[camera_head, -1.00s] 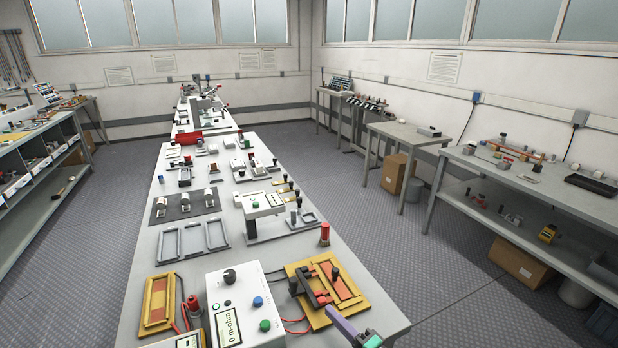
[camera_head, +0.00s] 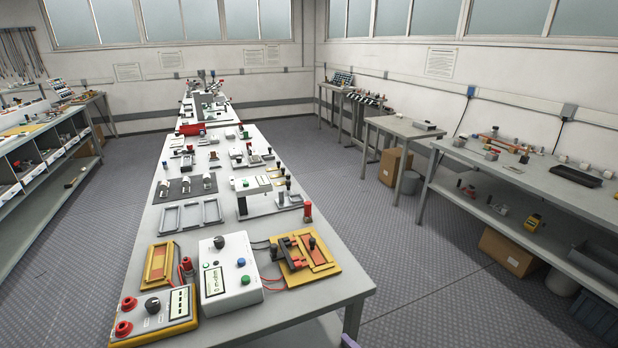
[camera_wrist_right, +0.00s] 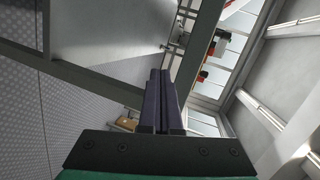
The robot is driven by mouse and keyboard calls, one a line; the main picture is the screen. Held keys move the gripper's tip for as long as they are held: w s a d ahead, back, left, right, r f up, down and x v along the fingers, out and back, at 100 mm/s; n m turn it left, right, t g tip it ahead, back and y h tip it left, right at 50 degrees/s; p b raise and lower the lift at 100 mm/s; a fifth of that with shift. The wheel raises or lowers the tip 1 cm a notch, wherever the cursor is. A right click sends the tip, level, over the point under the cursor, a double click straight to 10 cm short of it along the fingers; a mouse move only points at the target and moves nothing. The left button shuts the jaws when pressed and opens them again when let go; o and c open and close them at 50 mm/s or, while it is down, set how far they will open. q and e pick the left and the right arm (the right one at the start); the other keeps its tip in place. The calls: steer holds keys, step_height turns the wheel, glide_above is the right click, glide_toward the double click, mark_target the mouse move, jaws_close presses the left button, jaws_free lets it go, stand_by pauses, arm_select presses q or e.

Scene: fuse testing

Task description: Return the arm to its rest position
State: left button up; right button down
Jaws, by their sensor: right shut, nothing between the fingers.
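My right gripper shows in the wrist view (camera_wrist_right: 160,100), its two dark purple fingers side by side, shut with nothing between them. In the head view only a small purple bit of it (camera_head: 349,341) shows at the bottom edge, in front of the bench's near right corner and apart from the things on top. In the wrist view a grey surface and a frame bar fill the background, so the gripper seems low beside the bench. My left gripper is not in view.
The long white bench (camera_head: 325,291) carries a white meter box (camera_head: 235,285), a yellow-edged meter with red knobs (camera_head: 155,318) and a yellow fixture with a black clamp (camera_head: 325,262). Racks and trays stand farther back. The floor right of the bench (camera_head: 440,290) is clear.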

steer(key=s+d+f+n+g+h, duration=0.2)
steer(key=s+d+f+g, duration=0.15)
steer(key=s+f, duration=0.6)
steer(key=s+d+f+n+g+h, duration=0.25)
steer(key=s+d+f, duration=0.3)
steer(key=f, duration=0.65)
steer(key=s+d+f+n+g+h, duration=0.1)
steer(key=s+d+f+n+g, duration=0.1)
steer(key=s, duration=0.6)
steer(key=s+d+f+n+g+h, duration=0.1)
steer(key=s+d+f+n, duration=0.1)
steer(key=s, duration=0.5)
steer(key=s+d+f+n+g+h, duration=0.1)
steer(key=s+f+n, duration=0.3)
steer(key=s, duration=0.4)
steer(key=shift+s+d+f+g+h, duration=0.35)
steer(key=shift+d+f+g, duration=0.45)
steer(key=shift+f, duration=0.05)
